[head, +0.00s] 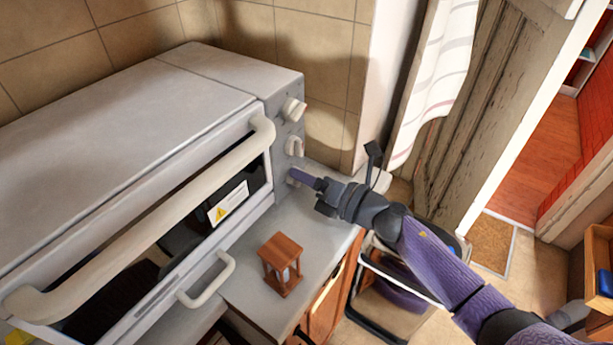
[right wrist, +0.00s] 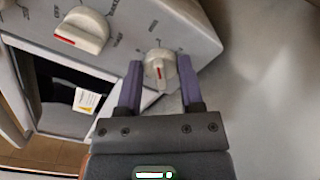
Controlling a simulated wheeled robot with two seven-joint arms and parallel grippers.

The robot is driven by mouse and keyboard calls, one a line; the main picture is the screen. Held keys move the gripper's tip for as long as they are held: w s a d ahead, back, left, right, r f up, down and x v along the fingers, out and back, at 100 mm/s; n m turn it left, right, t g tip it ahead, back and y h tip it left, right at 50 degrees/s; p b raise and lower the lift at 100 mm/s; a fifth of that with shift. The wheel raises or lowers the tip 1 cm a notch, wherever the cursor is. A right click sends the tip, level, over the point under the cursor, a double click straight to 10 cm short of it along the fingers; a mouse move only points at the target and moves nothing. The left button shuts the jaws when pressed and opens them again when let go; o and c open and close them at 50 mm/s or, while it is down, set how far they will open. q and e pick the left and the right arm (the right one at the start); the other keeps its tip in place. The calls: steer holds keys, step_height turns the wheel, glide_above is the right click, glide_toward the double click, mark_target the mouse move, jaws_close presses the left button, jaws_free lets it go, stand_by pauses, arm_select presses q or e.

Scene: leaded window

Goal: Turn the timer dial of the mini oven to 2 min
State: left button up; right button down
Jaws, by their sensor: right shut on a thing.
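The mini oven (head: 110,90) is a white box with a long handle and a glass door on the left. Its control panel has a column of white dials: a top dial (head: 293,109), a middle dial (head: 294,146), and a lowest one mostly hidden by my right gripper (head: 300,178). In the right wrist view, the lowest dial (right wrist: 162,60), seemingly the timer, sits between the purple fingers of the gripper (right wrist: 160,68), which is shut on it. Its red mark points towards the gripper's palm. The scale print is too small to read. My left gripper is not in view.
A small wooden lantern-like object (head: 281,264) stands on the counter (head: 250,292) below my right gripper. A neighbouring dial with a red mark (right wrist: 82,32) is close by in the right wrist view. A wall and a striped curtain (head: 437,80) are behind.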

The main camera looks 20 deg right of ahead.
steer(key=shift+m, duration=0.4)
steer(key=shift+c, duration=1.2)
jaws_free()
steer(key=shift+d, duration=0.1)
steer(key=v, duration=0.9)
steer(key=shift+s+d+p, duration=0.25)
steer(key=shift+s+p, duration=0.1)
